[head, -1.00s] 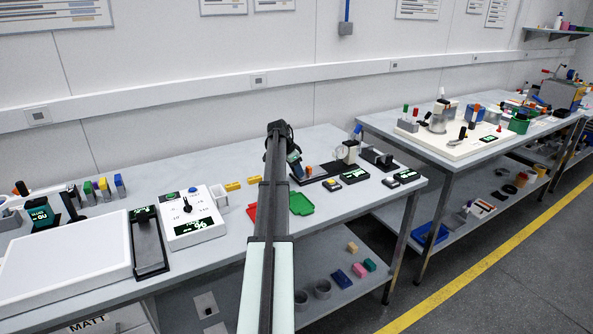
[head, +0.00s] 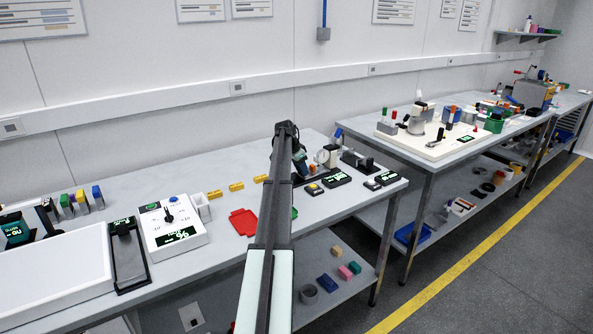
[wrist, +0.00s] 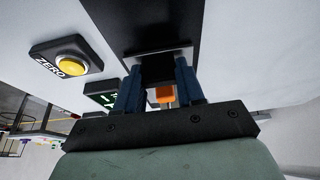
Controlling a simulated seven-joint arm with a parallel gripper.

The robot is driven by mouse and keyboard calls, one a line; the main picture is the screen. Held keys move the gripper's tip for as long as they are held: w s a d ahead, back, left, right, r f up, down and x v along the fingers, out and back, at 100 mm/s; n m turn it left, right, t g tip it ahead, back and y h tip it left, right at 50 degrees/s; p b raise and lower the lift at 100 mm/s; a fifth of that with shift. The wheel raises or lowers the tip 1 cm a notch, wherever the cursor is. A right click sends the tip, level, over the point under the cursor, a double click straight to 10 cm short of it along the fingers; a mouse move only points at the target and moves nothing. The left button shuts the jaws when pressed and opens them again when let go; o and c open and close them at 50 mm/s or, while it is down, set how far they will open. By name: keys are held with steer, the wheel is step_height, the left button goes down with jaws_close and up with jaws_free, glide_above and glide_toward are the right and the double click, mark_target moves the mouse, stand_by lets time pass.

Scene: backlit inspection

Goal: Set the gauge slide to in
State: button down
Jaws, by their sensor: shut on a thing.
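The gauge slide's orange knob (wrist: 166,95) shows in the wrist view between my gripper's two blue fingers. My gripper (wrist: 160,90) is shut on this knob. A dark track or base (wrist: 145,22) runs up the picture beyond the fingers. In the head view my arm reaches over the bench to the gauge station and covers part of it. The round dial gauge (head: 328,155) stands just right of my gripper. The in and out marks cannot be read, so the slide's setting cannot be told.
A yellow ZERO button (wrist: 71,68) sits on a dark box left of the fingers. A small green-lit display (head: 337,178) lies right of my arm. Another bench is further right.

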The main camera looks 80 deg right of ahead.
steer(key=shift+s+d, duration=0.2)
steer(key=c, duration=0.8)
jaws_free()
steer(key=shift+s, duration=0.1)
steer(key=shift+c, duration=0.2)
steer(key=shift+o, duration=0.8)
steer(key=v, duration=1.4)
